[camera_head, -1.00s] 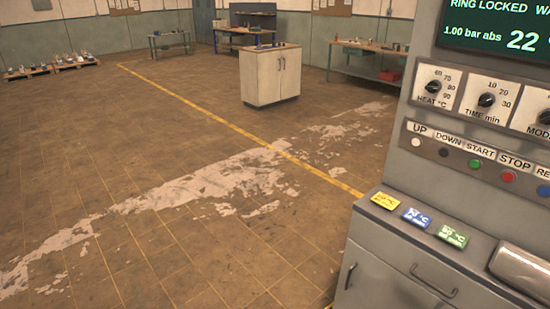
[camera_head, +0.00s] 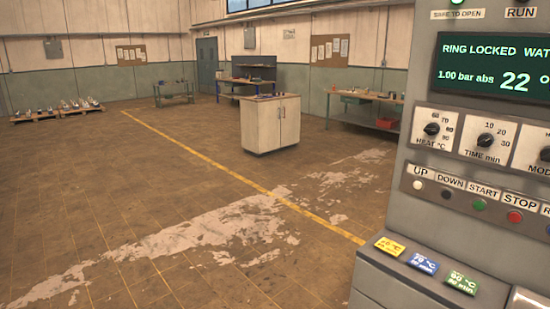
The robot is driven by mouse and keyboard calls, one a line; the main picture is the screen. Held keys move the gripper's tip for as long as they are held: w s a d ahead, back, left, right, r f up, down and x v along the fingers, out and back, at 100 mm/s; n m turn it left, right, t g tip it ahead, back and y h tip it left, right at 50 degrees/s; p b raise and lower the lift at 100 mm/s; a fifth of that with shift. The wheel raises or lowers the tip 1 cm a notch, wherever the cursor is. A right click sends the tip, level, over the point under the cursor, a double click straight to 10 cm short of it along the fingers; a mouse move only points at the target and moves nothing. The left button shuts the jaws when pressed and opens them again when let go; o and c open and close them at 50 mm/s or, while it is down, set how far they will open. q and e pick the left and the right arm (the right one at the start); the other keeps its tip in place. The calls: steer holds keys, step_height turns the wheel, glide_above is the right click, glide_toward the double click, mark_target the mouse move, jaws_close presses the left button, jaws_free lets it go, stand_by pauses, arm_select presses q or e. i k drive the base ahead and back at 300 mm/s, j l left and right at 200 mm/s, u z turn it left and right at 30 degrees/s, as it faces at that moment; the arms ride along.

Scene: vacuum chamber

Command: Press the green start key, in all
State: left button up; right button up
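The green start key (camera_head: 479,205) is a small round button under the START label on the grey control panel (camera_head: 400,190) at the right. A white UP key (camera_head: 418,185) and a dark DOWN key (camera_head: 447,195) sit left of it, and a red STOP key (camera_head: 514,217) sits right of it. The display (camera_head: 495,68) above reads "RING LOCKED", "1.00 bar abs" and 22. Neither of my grippers shows in the head view.
Yellow (camera_head: 390,246), blue (camera_head: 422,263) and green (camera_head: 462,283) cards lie on the ledge below the panel. Dials for heat (camera_head: 432,128) and time (camera_head: 485,140) sit above the keys. A cabinet (camera_head: 271,124) stands farther back. The floor to the left is open.

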mark_target(479, 205)
steer(key=z, duration=1.25)
